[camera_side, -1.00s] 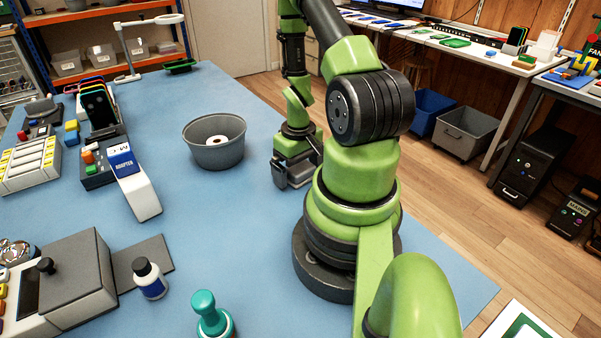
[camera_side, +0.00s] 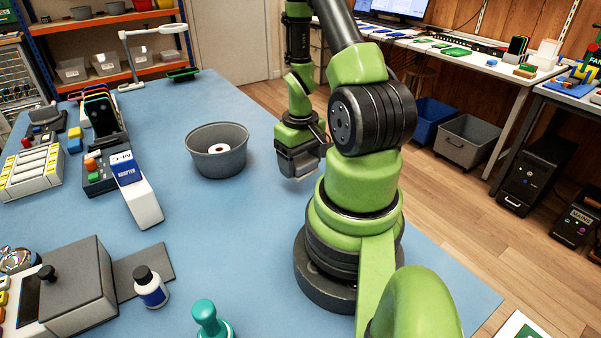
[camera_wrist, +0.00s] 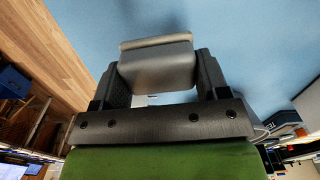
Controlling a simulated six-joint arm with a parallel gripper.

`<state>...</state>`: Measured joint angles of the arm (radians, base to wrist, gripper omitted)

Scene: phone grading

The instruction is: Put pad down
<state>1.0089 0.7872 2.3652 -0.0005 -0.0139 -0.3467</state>
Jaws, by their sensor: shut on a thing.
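My gripper (camera_wrist: 160,80) is shut on the pad, a grey block with a pale beige layer along its far edge. The pad (camera_wrist: 157,68) sits between the two dark fingers in the wrist view, with blue bench mat beyond it. In the side view my gripper (camera_side: 301,168) is over the right part of the blue bench mat (camera_side: 245,230), to the right of a grey bowl. The pad is hard to make out from the side.
The grey bowl (camera_side: 217,160) holds a white roll. The mat between the bowl and my base is clear.

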